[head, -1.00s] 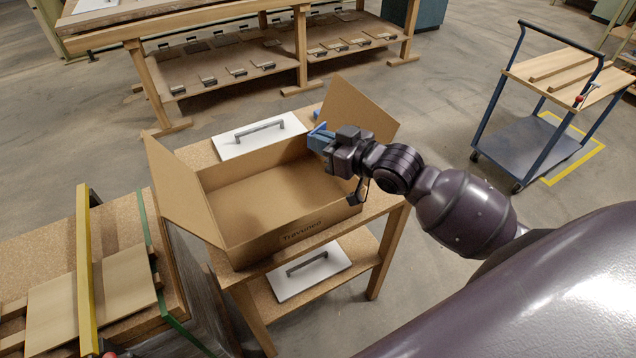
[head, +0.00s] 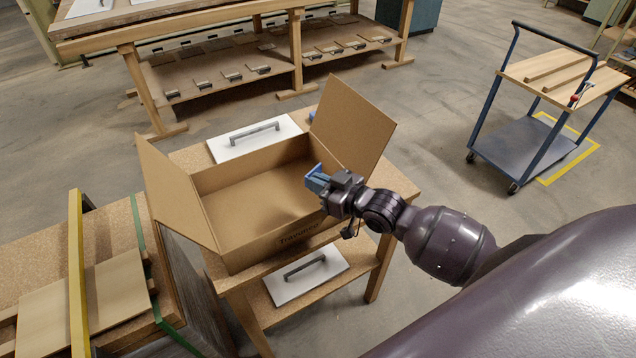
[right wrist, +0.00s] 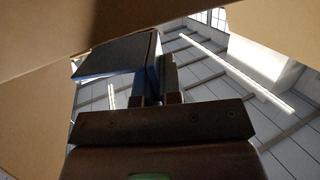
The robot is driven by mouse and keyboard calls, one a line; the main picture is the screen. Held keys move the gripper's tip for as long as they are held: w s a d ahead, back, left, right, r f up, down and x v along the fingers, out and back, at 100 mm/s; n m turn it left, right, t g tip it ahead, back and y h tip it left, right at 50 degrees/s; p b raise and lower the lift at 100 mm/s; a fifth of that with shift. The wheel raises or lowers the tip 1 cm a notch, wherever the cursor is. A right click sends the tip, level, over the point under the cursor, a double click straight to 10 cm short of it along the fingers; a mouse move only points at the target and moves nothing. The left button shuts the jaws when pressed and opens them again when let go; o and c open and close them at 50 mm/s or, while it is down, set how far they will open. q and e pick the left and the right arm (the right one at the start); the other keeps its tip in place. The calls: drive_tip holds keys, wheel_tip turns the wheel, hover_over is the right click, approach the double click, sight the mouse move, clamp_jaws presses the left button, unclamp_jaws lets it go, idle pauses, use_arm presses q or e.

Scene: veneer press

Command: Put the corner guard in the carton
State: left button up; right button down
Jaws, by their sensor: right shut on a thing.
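A blue corner guard (head: 316,178) is held in my right gripper (head: 327,187), which is shut on it. Both are at the right side of the open cardboard carton (head: 222,237), by its near right part; I cannot tell exactly how high above the rim they are. In the right wrist view the guard (right wrist: 118,56) shows dark with a blue edge, at the jaws of the gripper (right wrist: 160,92), with carton cardboard (right wrist: 38,125) around it. The carton's visible interior looks empty. My left gripper is not in view.
The carton stands on a small table (head: 190,158) with two flaps raised, left (head: 178,190) and far right (head: 352,125). White panels with handles lie behind it (head: 226,150) and on the shelf below (head: 283,290). A trolley (head: 535,140) stands right.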

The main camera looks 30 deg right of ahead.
drive_tip(key=shift+f, duration=0.6)
drive_tip(key=c, duration=1.3)
unclamp_jaws()
drive_tip(key=shift+r, duration=0.55)
drive_tip(key=shift+s+d+r, duration=0.15)
drive_tip(key=shift+s, duration=0.15)
drive_tip(key=v, duration=1.1)
drive_tip(key=s+a+f+m+g+h, duration=0.1)
drive_tip(key=s+f+m+h, duration=0.1)
drive_tip(key=s+f, duration=0.3)
drive_tip(key=s+a+f+m+g+h, duration=0.1)
drive_tip(key=s+f+h, duration=0.3)
drive_tip(key=f, duration=0.7)
drive_tip(key=shift+s+a+m+g+h, duration=0.4)
drive_tip(key=shift+s+g, duration=0.1)
drive_tip(key=shift+g, duration=0.1)
